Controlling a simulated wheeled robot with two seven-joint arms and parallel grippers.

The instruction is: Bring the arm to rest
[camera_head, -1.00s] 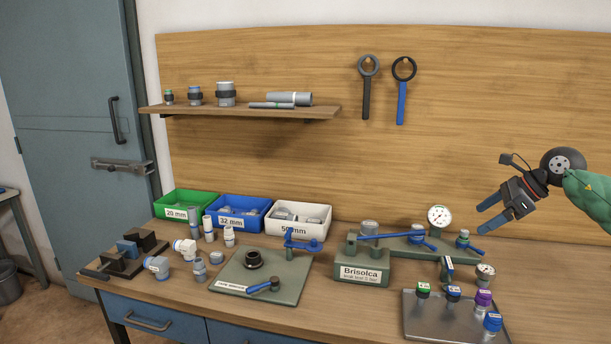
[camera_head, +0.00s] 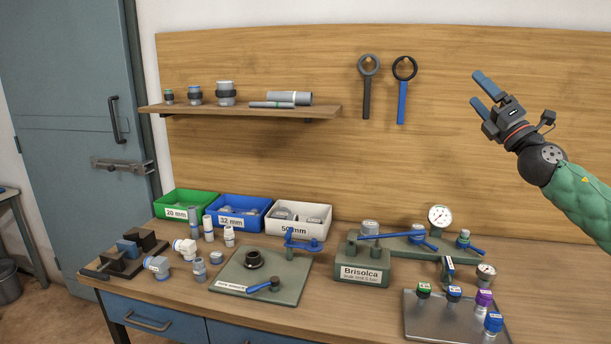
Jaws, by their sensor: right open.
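My right gripper (camera_head: 482,94) is at the right of the head view, raised in front of the wooden back panel. Its two blue fingers are spread apart and point up and to the left. Nothing is between them. It is well above the workbench and to the right of the hanging wrenches. My green-sleeved right forearm comes in from the right edge. My left gripper is not in view.
The workbench (camera_head: 190,317) carries green (camera_head: 178,199), blue (camera_head: 229,224) and white (camera_head: 283,226) bins, a test block (camera_head: 361,271), a gauge (camera_head: 440,217) and a metal tray (camera_head: 424,325). Two wrenches (camera_head: 366,95) (camera_head: 402,95) hang on the panel. A shelf (camera_head: 215,109) holds fittings.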

